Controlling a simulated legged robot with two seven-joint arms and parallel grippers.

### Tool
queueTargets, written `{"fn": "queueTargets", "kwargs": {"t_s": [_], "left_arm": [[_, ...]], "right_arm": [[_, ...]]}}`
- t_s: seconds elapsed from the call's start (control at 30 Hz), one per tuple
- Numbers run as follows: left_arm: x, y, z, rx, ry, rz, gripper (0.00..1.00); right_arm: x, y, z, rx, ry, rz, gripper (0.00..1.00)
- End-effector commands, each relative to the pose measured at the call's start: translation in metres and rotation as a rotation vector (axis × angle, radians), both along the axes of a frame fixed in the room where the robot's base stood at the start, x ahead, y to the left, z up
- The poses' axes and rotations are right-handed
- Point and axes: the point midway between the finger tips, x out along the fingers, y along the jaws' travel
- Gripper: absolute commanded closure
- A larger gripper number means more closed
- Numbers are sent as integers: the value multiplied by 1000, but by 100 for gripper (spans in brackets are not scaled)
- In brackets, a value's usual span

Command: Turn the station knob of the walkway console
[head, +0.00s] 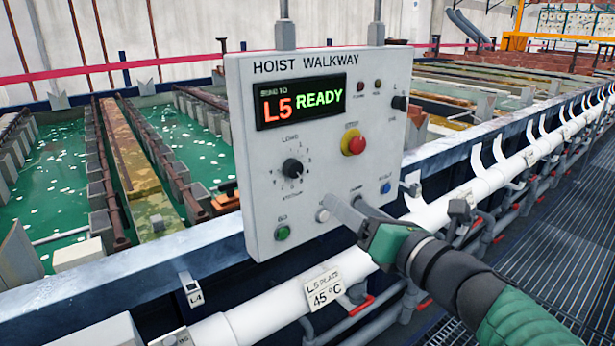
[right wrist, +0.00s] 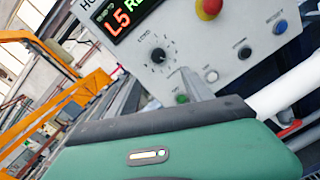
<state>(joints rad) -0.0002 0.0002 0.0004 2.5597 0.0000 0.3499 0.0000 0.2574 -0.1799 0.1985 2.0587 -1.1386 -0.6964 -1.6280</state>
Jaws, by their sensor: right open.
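The walkway console (head: 300,225) is a light grey panel headed HOIST WALKWAY, and its display (head: 300,101) reads L5 READY. A black dial knob (head: 292,168) with a white pointer sits at its lower left, ringed by small marks. The knob also shows in the right wrist view (right wrist: 158,56). I cannot read its setting surely. A smaller black knob (head: 398,102) sits at the upper right. My right gripper (head: 345,212) is open and empty in front of the panel's lower edge, below and right of the dial knob and apart from it. My left gripper is not in view.
A red stop button (head: 355,145) on a yellow base, a green button (head: 282,233), a white button (head: 322,215) and a blue button (head: 385,188) are on the panel. Green liquid tanks (head: 60,165) lie behind. A white pipe (head: 275,310) runs below. Grating (head: 560,250) lies at right.

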Motion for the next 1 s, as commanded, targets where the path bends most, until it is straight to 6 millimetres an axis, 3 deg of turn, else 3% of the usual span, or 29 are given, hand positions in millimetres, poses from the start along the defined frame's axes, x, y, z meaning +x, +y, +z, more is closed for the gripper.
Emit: {"fn": "queueTargets", "kwargs": {"t_s": [0.27,0.6,0.8,1.0], "left_arm": [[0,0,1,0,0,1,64],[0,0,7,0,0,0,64],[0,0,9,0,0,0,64],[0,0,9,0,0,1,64]], "right_arm": [[53,23,-3,14,9,1,41],[123,66,-1,17,9,-2,41],[142,79,-1,13,9,-3,41],[143,78,-2,15,9,-4,41]]}}
